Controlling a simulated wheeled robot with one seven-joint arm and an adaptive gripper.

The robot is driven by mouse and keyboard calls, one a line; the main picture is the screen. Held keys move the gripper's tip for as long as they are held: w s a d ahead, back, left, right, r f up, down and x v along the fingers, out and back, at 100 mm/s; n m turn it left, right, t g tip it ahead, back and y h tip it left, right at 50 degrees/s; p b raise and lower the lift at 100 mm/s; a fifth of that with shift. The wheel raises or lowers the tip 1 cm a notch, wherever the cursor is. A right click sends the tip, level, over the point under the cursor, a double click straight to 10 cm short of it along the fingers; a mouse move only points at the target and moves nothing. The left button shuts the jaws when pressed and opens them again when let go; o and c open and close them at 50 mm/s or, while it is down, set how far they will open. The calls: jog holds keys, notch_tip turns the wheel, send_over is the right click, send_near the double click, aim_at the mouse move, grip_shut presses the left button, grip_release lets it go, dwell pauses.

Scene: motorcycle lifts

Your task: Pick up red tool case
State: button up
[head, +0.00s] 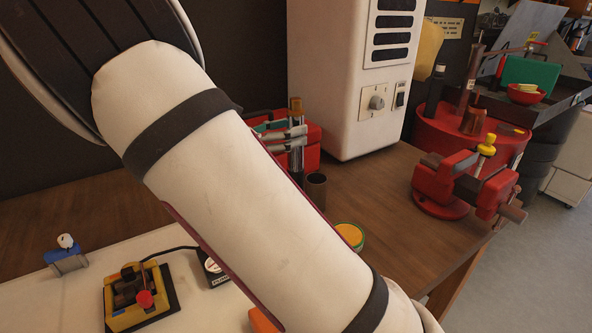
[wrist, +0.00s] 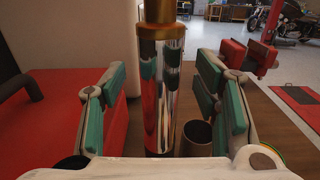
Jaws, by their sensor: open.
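The red tool case (head: 313,154) stands on the wooden bench at the back, left of the white cabinet, and my arm hides much of it. In the wrist view its red surface (wrist: 45,115) and dark handle fill the left side, beside and partly behind my left finger. My gripper (wrist: 163,92) is open, its green-padded fingers spread on either side of a shiny chrome cylinder (wrist: 158,105) with a brass top. In the head view my gripper (head: 283,138) shows in front of the case. The fingers appear apart from the cylinder.
A small dark cup (head: 316,186) stands close to the cylinder. A white cabinet (head: 345,100) rises behind. A red vise (head: 465,185) is at the bench's right. A yellow-green round tin (head: 350,235) and a yellow control box (head: 138,298) lie nearer. Bare wood (head: 375,190) shows between cup and vise.

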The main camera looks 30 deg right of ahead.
jog(key=shift+d, duration=1.2)
jog(key=shift+c, duration=0.6)
grip_shut()
jog(key=shift+r, duration=0.1)
jog(key=shift+r, duration=0.1)
